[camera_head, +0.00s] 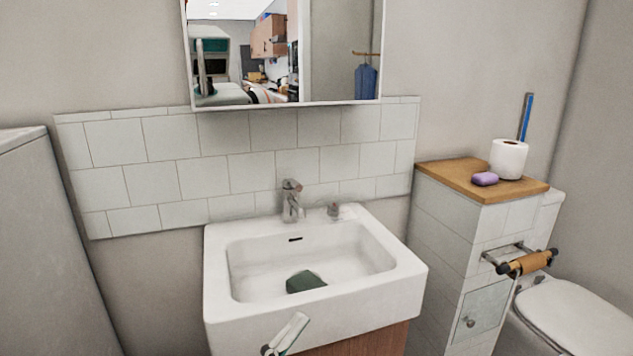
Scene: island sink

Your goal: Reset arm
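Neither of my grippers can be made out in the head view. A slim white piece with a greenish edge and a dark end (287,335) shows at the bottom edge, in front of the sink. I cannot tell what it is or whether it belongs to one of my arms. The white sink (408,282) stands against the wall in the middle. A dark green object (306,282), perhaps a sponge, lies in its basin. No gripper is seen touching it.
A metal faucet (291,201) rises behind the basin, below a mirror (340,60). At right, a tiled cabinet with a wooden top (450,172) bears purple soap (485,179) and a paper roll (508,158). A roll holder (527,263) juts out near the toilet (580,315).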

